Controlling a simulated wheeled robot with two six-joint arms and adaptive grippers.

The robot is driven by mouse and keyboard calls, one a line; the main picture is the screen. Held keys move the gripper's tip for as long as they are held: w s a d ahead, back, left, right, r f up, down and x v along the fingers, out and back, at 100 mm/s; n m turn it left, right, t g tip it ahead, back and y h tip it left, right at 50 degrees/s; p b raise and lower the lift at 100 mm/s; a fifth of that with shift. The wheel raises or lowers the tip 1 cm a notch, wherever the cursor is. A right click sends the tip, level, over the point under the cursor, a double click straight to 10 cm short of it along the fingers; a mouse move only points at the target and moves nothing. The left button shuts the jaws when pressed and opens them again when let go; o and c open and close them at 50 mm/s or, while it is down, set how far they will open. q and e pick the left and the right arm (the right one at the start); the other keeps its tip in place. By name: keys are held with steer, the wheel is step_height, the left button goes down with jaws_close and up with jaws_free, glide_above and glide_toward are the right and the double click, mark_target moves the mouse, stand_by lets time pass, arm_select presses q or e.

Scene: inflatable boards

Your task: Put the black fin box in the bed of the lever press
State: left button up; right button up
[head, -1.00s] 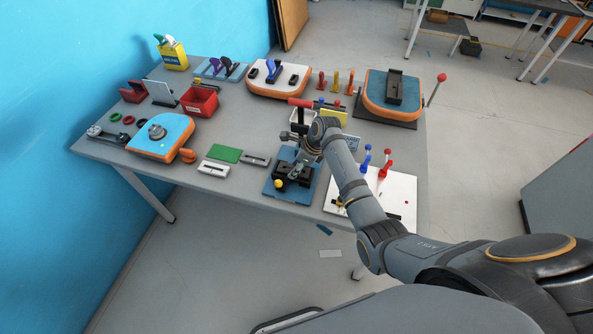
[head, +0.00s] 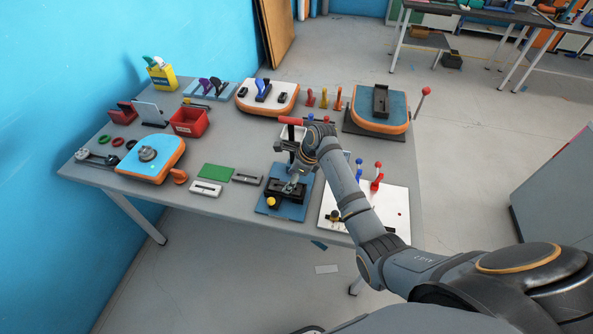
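The lever press, as far as I can tell, is the device on a blue base plate (head: 266,208) near the table's front edge, with a red lever handle (head: 291,121) and a yellow knob. A black block (head: 285,197) sits over its base. I cannot tell whether this is the black fin box, the bed itself, or both. My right gripper (head: 294,187) reaches down over this block, small and partly merged with it. Whether its fingers are closed is not clear. My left gripper is not in view.
A dark grey slotted box (head: 248,180), a white slotted box (head: 206,188) and a green plate (head: 216,173) lie left of the press. A white board (head: 395,216) with red and blue levers stands to the right. A red bin (head: 189,122) is further back.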

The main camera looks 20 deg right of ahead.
steer(key=v, duration=0.8)
steer(key=shift+r+b, duration=0.3)
steer(key=shift+b, duration=0.05)
steer(key=shift+s+d, duration=0.1)
steer(key=shift+s, duration=0.05)
